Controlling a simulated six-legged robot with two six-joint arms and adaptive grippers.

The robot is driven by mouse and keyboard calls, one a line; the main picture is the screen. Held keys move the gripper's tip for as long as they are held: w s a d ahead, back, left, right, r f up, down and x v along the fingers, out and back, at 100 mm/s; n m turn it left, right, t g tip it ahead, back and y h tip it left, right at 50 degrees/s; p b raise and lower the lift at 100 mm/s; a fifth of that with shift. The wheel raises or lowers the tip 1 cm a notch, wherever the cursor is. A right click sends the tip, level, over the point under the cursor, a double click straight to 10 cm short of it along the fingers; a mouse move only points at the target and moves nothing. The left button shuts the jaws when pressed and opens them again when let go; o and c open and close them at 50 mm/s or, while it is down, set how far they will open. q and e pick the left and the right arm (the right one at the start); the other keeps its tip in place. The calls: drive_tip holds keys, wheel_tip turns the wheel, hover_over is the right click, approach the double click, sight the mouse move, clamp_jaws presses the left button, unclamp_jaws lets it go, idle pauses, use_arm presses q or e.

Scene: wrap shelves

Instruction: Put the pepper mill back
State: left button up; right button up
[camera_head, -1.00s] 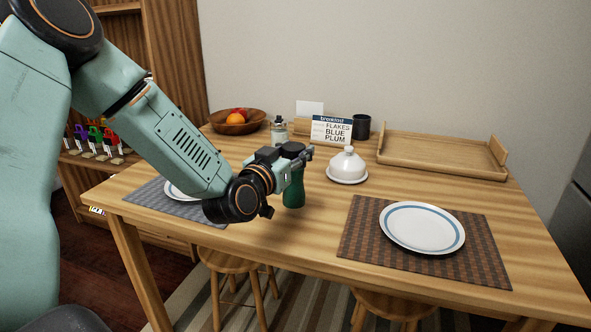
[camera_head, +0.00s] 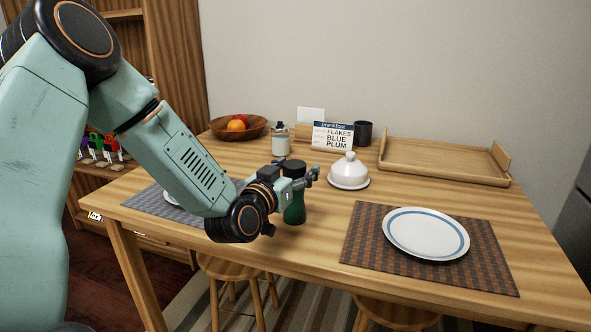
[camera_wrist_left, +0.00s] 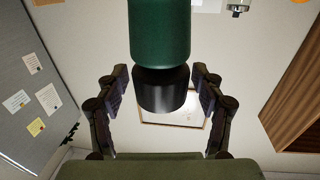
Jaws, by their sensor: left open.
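The pepper mill (camera_head: 295,208) has a green body and a black top. In the head view it stands upright on the wooden table, near the front edge and left of the striped plate. My left gripper (camera_head: 309,176) is at its upper part and covers some of it. In the left wrist view, the mill (camera_wrist_left: 159,32) lies between the two fingers of my left gripper (camera_wrist_left: 160,88). The fingers are open, with a small gap on each side of the black part. My right gripper is not in view.
A white domed dish (camera_head: 349,172) stands just right of my gripper. Behind are a glass jar (camera_head: 280,140), a fruit bowl (camera_head: 238,128), a breakfast card (camera_head: 333,135), a dark mug (camera_head: 363,133) and a wooden tray (camera_head: 440,166). A plate (camera_head: 426,234) lies on a brown mat (camera_head: 365,245).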

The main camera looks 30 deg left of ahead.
use_arm(q)
drive_tip(key=shift+w+r, duration=0.1)
drive_tip(key=shift+r, duration=0.1)
drive_tip(key=s+d+p, duration=0.1)
drive_tip(key=s+p, duration=0.6)
drive_tip(key=s, duration=0.5)
